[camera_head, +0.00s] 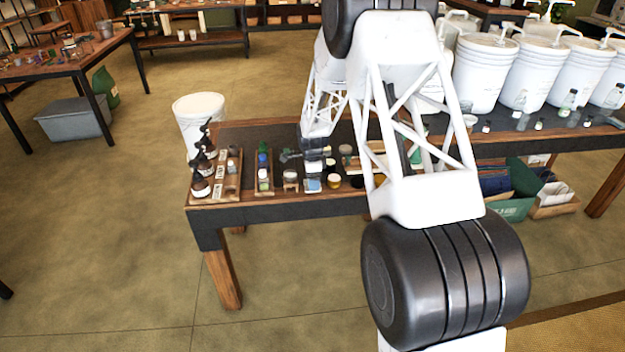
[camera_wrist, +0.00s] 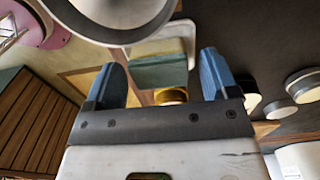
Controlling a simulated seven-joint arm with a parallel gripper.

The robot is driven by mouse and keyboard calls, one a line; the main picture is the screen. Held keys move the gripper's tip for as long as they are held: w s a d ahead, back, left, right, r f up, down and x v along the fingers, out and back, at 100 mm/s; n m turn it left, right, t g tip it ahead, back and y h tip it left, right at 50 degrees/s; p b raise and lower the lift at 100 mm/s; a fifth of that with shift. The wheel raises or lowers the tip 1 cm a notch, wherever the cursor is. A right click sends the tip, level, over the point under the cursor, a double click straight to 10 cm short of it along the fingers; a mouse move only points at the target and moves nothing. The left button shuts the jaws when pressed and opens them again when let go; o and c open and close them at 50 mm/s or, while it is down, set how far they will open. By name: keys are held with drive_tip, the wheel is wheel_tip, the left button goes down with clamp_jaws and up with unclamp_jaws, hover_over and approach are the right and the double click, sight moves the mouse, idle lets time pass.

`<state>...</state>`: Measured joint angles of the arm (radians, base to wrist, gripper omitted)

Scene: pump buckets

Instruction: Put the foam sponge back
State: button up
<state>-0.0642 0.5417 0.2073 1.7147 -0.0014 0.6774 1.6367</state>
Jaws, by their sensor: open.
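A teal-green block (camera_wrist: 160,73), which looks like the foam sponge, shows between my fingers in the wrist view, with a pale edge around it. I cannot tell whether it touches either finger. My gripper (camera_wrist: 161,80) is open, with a blue finger on each side and a wide gap between them. In the head view my gripper (camera_head: 314,172) hangs low over the front left part of the table. A small light-blue patch (camera_head: 313,186) shows just below it; I cannot tell whether it is the sponge or a fingertip.
A yellow-lidded jar (camera_head: 334,181) stands close to the right of my gripper. To the left are a narrow wooden tray (camera_head: 265,189) of small bottles and a tray of dark pump bottles (camera_head: 200,180). White buckets (camera_head: 484,72) stand at the right, and another (camera_head: 198,108) behind the left end.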

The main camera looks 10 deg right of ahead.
wheel_tip(320, 180, up, 12)
drive_tip(key=shift+f, duration=0.25)
idle(0.3)
idle(0.3)
idle(0.4)
drive_tip(key=s+d+r+n+t, duration=0.15)
drive_tip(key=s+r+n, duration=0.35)
drive_tip(key=s+r, duration=0.75)
drive_tip(key=s+d+r+n, duration=0.35)
drive_tip(key=s+r, duration=0.55)
drive_tip(key=s, duration=0.6)
drive_tip(key=s+d+r+n+t, duration=0.1)
drive_tip(key=s+n, duration=0.8)
drive_tip(key=s, duration=2)
drive_tip(key=shift+s+r, duration=0.2)
drive_tip(key=shift+s, duration=0.2)
